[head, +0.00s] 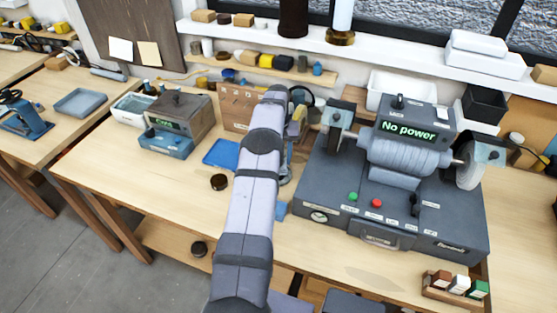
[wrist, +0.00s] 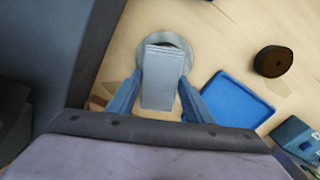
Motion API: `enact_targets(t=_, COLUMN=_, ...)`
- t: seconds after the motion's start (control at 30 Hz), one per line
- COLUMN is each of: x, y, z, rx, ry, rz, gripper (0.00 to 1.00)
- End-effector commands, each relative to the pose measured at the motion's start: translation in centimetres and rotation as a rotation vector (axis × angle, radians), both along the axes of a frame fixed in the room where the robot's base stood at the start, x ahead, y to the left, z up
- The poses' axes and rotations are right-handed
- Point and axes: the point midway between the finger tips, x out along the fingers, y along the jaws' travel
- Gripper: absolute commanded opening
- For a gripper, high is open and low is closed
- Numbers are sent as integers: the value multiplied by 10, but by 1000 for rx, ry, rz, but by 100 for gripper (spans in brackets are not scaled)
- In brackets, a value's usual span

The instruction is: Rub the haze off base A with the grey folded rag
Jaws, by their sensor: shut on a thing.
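In the wrist view my gripper (wrist: 160,82) has its blue fingers shut on the grey folded rag (wrist: 165,72), a flat layered block. Beyond the rag is a round pale metallic disc (wrist: 183,42), which looks like base A; no label on it is readable. The rag covers the disc's middle, and only its rim shows around it. I cannot tell whether the rag touches it. Any haze is hidden or too faint to make out. In the head view my own arm hides most of the gripper, the rag and the disc.
A blue tray (head: 220,153) lies just left of my arm, with a dark round puck (head: 218,182) in front. A large grey machine reading "No power" (head: 408,130) stands close on the right. A small blue-and-brown device (head: 178,125) stands left. The front-left tabletop is clear.

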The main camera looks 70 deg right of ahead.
Motion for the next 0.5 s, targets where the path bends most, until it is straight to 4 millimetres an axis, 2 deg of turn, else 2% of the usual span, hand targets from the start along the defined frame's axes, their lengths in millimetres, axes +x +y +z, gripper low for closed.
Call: enact_targets(t=0.5, x=-4, y=20, z=-1, rx=5, ry=1, rz=0, gripper=25)
